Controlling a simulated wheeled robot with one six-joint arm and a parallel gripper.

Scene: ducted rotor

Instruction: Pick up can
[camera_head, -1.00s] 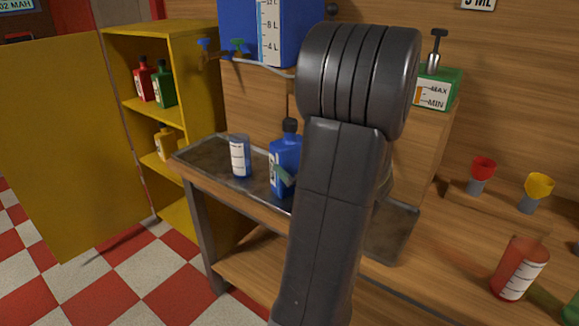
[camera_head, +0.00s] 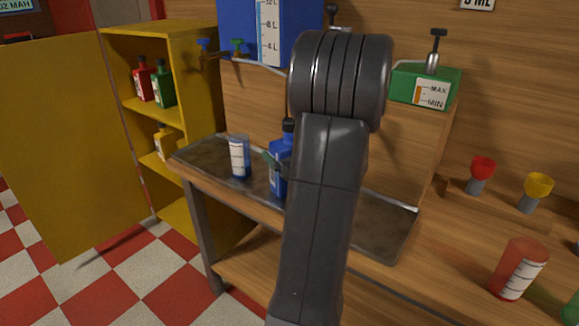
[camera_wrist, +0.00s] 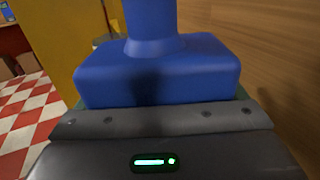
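The can is a blue bottle-shaped container (camera_head: 280,172) with a dark cap and a pale label. It stands upright on the dark tray on the bench, partly hidden by my arm in the head view. In the wrist view the blue can (camera_wrist: 158,75) fills the space straight in front of my gripper, with its shoulder and neck showing. My gripper (camera_head: 268,158) is at the can; a teal finger shows at the can's left side in the head view. The can and arm hide most of the fingers, so I cannot tell whether they are closed on it.
A blue tank (camera_head: 240,30) with taps hangs behind. A yellow cabinet (camera_head: 185,120) stands left. A red beaker (camera_head: 515,272) and a green box (camera_head: 410,88) are right.

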